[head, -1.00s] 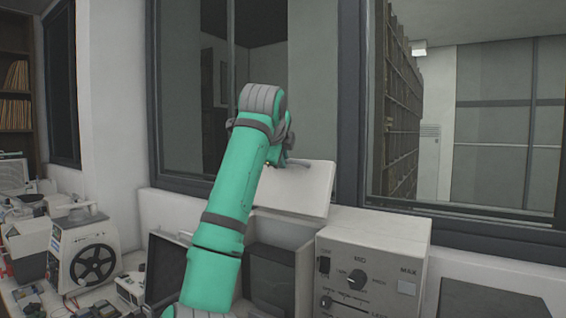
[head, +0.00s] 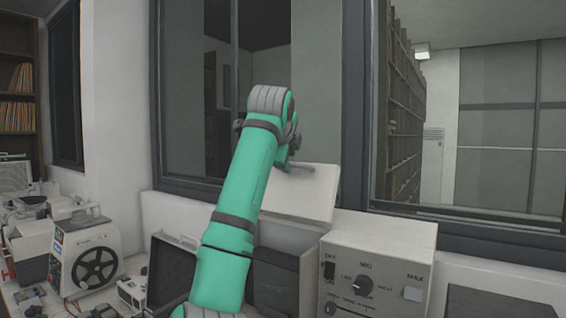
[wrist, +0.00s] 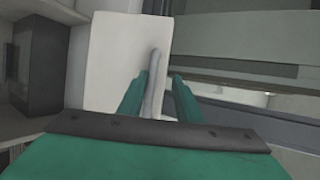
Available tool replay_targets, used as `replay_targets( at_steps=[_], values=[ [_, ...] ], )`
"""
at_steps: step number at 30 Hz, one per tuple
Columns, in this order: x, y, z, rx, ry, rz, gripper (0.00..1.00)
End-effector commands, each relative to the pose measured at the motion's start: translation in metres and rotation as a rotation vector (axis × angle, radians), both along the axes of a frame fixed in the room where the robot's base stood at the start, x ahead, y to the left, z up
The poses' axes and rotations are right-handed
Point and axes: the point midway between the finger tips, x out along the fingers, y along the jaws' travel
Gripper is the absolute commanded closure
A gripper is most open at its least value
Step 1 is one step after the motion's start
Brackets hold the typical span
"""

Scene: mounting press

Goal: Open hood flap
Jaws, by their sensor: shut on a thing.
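The hood flap (head: 303,193) is a pale, flat panel that stands raised and tilted above a dark box-shaped unit, in front of the window. It also fills the upper middle of the wrist view (wrist: 112,58). A grey bar handle (wrist: 154,80) runs along the flap's edge. My gripper (wrist: 157,90) has its two green fingers on either side of this handle and is shut on it. In the head view my green arm reaches up to the flap, and the wrist hides the fingers and part of the handle.
A white control box with a dial (head: 365,285) stands right of the flap. A tape-reel machine (head: 92,265) and an open dark case (head: 172,268) sit to the left. The window frame (head: 355,120) rises close behind the flap.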

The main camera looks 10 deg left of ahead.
Motion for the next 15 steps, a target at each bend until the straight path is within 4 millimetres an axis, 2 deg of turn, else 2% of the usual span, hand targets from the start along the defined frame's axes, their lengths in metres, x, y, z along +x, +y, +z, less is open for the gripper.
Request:
replay_targets(
  at_steps=[1,15],
  values=[
    [-0.0003,-0.0060,0.0057,0.000,-0.014,-0.009,0.82],
    [-0.0006,0.0003,0.0045,-0.001,-0.012,-0.003,0.82]
  ],
)
